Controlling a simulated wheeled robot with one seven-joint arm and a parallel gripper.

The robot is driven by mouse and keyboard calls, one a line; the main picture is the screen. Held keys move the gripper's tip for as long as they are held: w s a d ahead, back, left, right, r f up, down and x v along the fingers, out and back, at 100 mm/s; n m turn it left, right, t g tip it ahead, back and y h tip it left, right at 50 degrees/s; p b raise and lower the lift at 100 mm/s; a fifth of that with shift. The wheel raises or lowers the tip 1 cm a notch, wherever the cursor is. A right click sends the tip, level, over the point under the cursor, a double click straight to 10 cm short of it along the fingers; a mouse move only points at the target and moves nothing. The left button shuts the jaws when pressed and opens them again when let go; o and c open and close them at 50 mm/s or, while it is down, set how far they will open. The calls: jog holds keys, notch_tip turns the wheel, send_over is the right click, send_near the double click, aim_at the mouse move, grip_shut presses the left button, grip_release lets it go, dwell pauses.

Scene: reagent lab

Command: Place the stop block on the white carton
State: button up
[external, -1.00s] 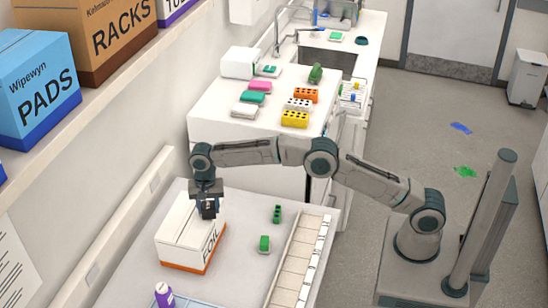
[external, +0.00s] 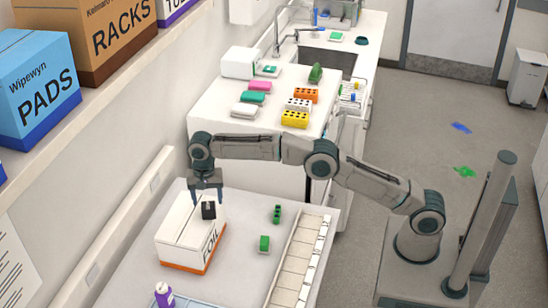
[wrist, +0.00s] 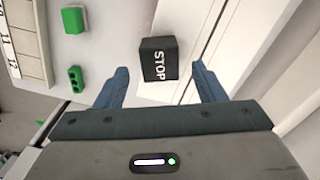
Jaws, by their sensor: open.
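The black stop block (external: 208,210) rests on top of the white carton (external: 180,226), which is marked FOIL and has an orange lower edge. In the wrist view the stop block (wrist: 159,59) shows its white STOP lettering, with the white carton (wrist: 215,25) under it. My gripper (external: 206,196) is just above the block. Its blue fingers are spread wide in the wrist view (wrist: 160,84), one on each side below the block in the picture, and they do not touch it. Nothing is held.
A green block (external: 264,243) and a green holed block (external: 277,214) lie on the bench right of the carton. A numbered strip (external: 298,262) runs along the bench's right side. A purple bottle (external: 164,295) stands at the front. Colored racks (external: 295,118) sit on the far counter.

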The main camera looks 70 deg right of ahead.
aim_at(208, 206)
jog(key=shift+r, duration=1.9)
jog(key=s+d+r+n+t, duration=0.1)
jog(key=s+d+r+n, duration=0.25)
jog(key=s+r, duration=0.5)
jog(key=s+d+r+n+t, duration=0.15)
jog(key=s+r+n, duration=0.25)
jog(key=s+r, duration=0.45)
jog(key=s+d+f+n, duration=0.1)
jog(key=s+f+n, duration=0.1)
jog(key=s, duration=0.7)
jog(key=s+d+f+n+t, duration=0.1)
jog(key=s+f, duration=0.4)
jog(key=s, duration=0.5)
jog(key=s+d+f+n+t, duration=0.1)
jog(key=s+d+f+n, duration=0.1)
jog(key=s, duration=0.8)
jog(key=shift+s+d+f+n, duration=0.25)
jog(key=shift+f+n, duration=0.3)
jog(key=shift+f, duration=0.15)
